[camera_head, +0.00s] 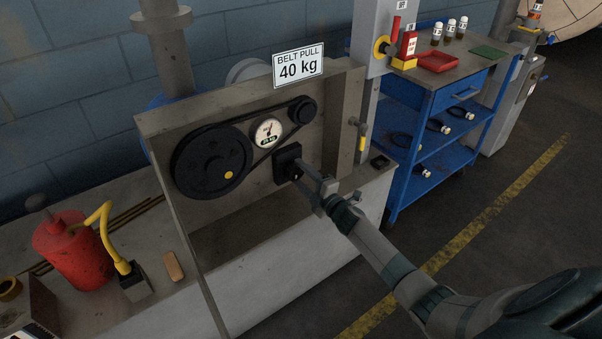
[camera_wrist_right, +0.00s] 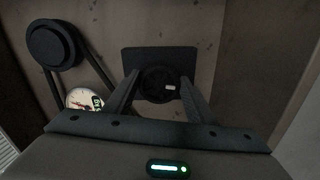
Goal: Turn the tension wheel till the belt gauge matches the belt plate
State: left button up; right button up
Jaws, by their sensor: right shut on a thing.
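The belt plate (camera_head: 298,67) reads "BELT PULL 40 kg" above the machine panel. The round belt gauge (camera_head: 267,132) has a white dial and a small readout that looks like 25 kg, though it is tiny. The gauge also shows, partly covered, in the right wrist view (camera_wrist_right: 84,99). The dark tension wheel (camera_wrist_right: 158,86) sits on a square black plate (camera_head: 286,154) below right of the gauge. My right gripper (camera_head: 305,176) reaches in from the right and is shut on the wheel, one finger on each side. My left gripper is out of view.
A black belt (camera_head: 252,112) runs between a large pulley (camera_head: 205,168) and a small pulley (camera_head: 302,110), close to the gripper. A red can (camera_head: 75,252) stands at lower left. A blue cart (camera_head: 432,130) with bottles and a red tray stands at right. The floor is clear.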

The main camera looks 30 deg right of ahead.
jog(key=m+p, duration=0.1)
jog(key=m, duration=0.2)
jog(key=shift+f+m, duration=0.1)
jog(key=shift+m, duration=0.3)
jog(key=m, duration=0.3)
jog(key=shift+f+m+p, duration=0.1)
jog(key=shift+m+p, duration=0.2)
jog(key=shift+p, duration=0.1)
jog(key=m, duration=0.3)
jog(key=shift+a+m+p, duration=0.1)
jog(key=shift+m+p, duration=0.2)
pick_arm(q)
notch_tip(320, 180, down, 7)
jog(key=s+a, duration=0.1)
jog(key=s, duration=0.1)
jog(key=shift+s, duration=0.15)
pick_arm(e)
jog(key=shift+a+f+m, duration=0.1)
jog(key=shift+m, duration=1.5)
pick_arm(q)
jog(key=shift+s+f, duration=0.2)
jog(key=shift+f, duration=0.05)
pick_arm(e)
jog(key=shift+s, duration=0.1)
jog(key=o, duration=1)
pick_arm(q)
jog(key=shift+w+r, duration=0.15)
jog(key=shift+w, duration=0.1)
pick_arm(e)
jog(key=shift+o, duration=0.2)
